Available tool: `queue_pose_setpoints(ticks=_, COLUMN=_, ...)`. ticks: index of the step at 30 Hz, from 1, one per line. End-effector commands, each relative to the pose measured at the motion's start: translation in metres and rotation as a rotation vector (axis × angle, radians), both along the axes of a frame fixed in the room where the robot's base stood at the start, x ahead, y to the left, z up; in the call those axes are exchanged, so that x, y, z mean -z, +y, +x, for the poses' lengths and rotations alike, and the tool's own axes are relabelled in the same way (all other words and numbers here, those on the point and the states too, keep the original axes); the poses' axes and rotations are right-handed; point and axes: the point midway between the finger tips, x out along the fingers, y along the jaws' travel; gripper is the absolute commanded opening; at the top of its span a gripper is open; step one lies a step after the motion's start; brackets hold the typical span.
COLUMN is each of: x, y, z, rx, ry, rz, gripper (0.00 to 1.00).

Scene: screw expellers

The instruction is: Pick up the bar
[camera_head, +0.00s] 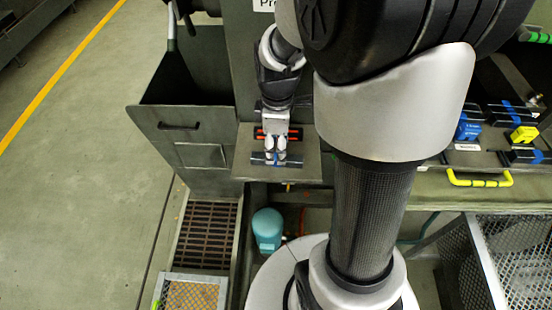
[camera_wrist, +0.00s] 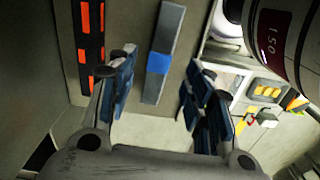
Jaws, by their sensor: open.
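A grey metal bar (camera_wrist: 168,28) with a blue band round its middle lies on a small shelf in the wrist view. In the head view the bar (camera_head: 294,160) lies near the shelf's front edge, its middle partly hidden by my fingers. My gripper (camera_wrist: 162,60) is open and empty, with one blue-padded finger to each side of the bar's line. In the head view my gripper (camera_head: 275,157) is over the bar's middle, pointing down. I cannot tell the exact height above it.
A black bar with orange marks (camera_wrist: 91,35) lies beside the grey bar on the shelf (camera_head: 246,150). A dark open bin (camera_head: 165,128) stands left of the shelf. A blue box (camera_head: 468,127) and a yellow handle (camera_head: 480,182) are on the right. A teal container (camera_head: 267,226) is below.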

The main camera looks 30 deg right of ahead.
Motion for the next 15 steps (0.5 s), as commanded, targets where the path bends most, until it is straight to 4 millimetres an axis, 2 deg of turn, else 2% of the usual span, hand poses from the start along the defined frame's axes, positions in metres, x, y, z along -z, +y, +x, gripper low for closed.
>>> queue_pose_setpoints(ticks=1, x=0.013, y=0.0, z=0.0, rx=0.0, ry=0.004, rz=0.001, gripper=0.47)
queue_pose_setpoints(ticks=6, x=0.037, y=0.0, z=0.0, rx=0.0, ry=0.005, rz=0.001, gripper=0.47)
queue_pose_setpoints(ticks=13, x=0.037, y=-0.001, z=0.001, rx=0.0, ry=0.001, rz=0.001, gripper=0.47)
queue_pose_setpoints(ticks=15, x=0.037, y=-0.001, z=0.001, rx=0.0, ry=0.001, rz=0.001, gripper=0.43)
